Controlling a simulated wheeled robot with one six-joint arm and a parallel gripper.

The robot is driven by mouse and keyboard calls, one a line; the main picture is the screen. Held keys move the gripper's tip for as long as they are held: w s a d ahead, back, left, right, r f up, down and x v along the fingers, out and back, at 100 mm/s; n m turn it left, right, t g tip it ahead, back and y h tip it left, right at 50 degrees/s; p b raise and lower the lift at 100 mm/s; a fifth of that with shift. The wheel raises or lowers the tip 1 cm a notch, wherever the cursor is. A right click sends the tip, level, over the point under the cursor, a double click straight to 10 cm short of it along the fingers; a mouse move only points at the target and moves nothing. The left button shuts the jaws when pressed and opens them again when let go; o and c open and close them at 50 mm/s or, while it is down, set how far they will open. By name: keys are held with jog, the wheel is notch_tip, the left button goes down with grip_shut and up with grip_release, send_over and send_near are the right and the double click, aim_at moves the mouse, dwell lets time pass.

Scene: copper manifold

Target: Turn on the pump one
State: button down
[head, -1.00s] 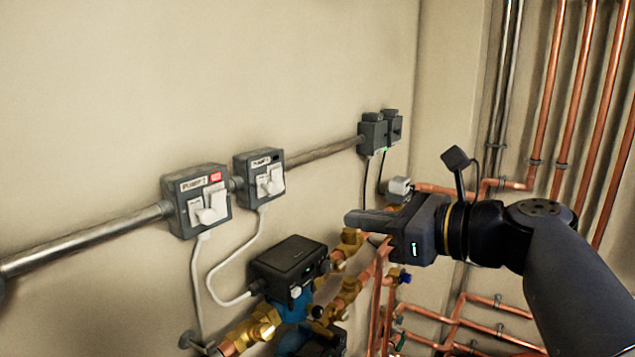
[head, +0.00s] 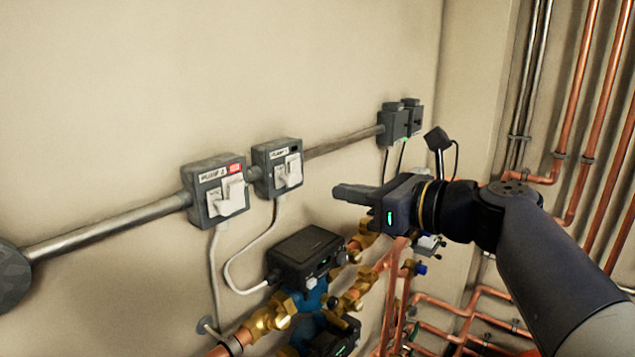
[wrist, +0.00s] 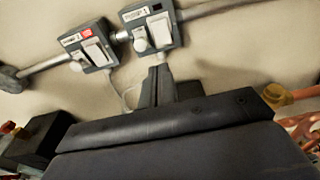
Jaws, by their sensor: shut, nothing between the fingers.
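Two grey switch boxes are on the wall. The left box (head: 214,190) has a label that seems to read PUMP 2, a lit red indicator and a white rocker switch. The right box (head: 278,167) has a label that seems to read PUMP 1, a dark indicator and a white rocker switch (head: 289,170). In the wrist view the right box (wrist: 152,25) is just beyond my fingertips, and the left box (wrist: 88,45) is to the left. My gripper (head: 340,191) is shut and empty, right of the right box in the head view and apart from it.
A metal conduit (head: 345,143) joins the boxes to two dark boxes (head: 400,119) farther right. White cables hang below the switches. A black-topped blue pump (head: 308,255) with brass valves and copper pipes (head: 395,300) is below. The wall above is clear.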

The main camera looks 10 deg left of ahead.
aim_at(296, 171)
jog(key=p+x, duration=0.1)
jog(key=x, duration=0.7)
jog(key=shift+a, duration=0.1)
jog(key=shift+w+a+f+p, duration=0.15)
jog(key=shift+w+p, duration=0.05)
jog(key=shift+p, duration=0.1)
